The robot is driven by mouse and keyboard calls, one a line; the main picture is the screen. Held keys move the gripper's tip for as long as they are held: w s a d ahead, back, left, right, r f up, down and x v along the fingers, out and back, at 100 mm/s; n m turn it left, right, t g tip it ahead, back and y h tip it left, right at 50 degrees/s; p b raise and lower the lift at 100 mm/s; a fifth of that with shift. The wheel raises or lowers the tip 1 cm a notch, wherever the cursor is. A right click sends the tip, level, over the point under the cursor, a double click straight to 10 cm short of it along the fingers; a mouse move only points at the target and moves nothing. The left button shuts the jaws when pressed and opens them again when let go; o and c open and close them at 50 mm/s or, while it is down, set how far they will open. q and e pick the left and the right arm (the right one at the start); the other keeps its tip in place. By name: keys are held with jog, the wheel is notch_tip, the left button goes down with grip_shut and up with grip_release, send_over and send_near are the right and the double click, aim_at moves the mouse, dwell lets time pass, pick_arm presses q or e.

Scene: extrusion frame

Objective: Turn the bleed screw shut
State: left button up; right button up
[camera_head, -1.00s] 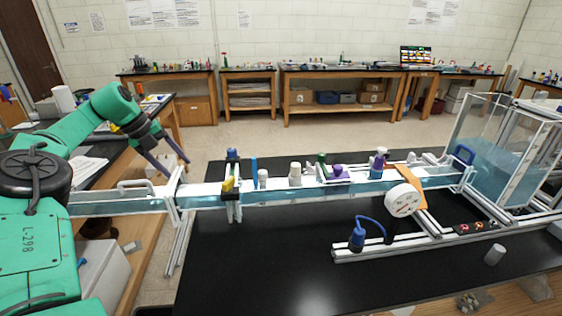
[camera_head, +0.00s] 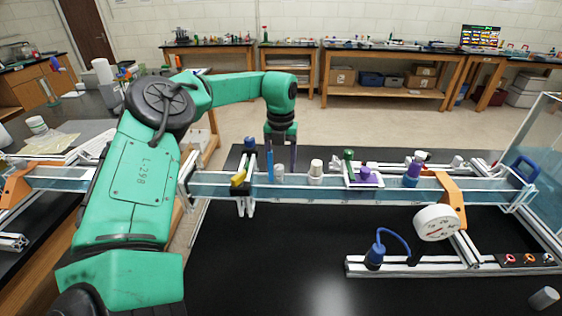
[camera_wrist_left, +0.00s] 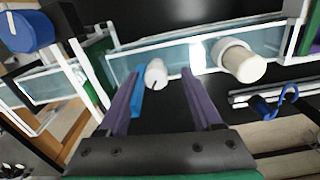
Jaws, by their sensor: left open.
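A clear channel with water (camera_head: 330,187) runs across the bench. A small white knob (camera_head: 279,173) with a dark slot stands at its top and may be the bleed screw; the frames do not confirm it. My left gripper (camera_head: 281,158) points down just above and behind this knob, with its purple fingers apart. In the left wrist view the knob (camera_wrist_left: 156,74) lies ahead of the open gripper (camera_wrist_left: 158,82), nearer the left fingertip, with nothing held. A blue strip (camera_wrist_left: 137,97) stands beside that fingertip. My right gripper is out of view.
A larger white cap (camera_head: 316,170), a green knob (camera_head: 349,164) and a purple knob (camera_head: 412,172) stand farther right along the channel. A yellow lever (camera_head: 238,178) is close on the left. A round gauge (camera_head: 436,223) stands in front.

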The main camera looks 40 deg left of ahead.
pick_arm(q)
jog(key=shift+s+a+f, duration=0.1)
jog(key=shift+s+f, duration=0.05)
jog(key=shift+f, duration=0.2)
jog(key=shift+s+a, duration=0.1)
jog(key=shift+s, duration=0.15)
jog(key=c, duration=0.5)
grip_shut()
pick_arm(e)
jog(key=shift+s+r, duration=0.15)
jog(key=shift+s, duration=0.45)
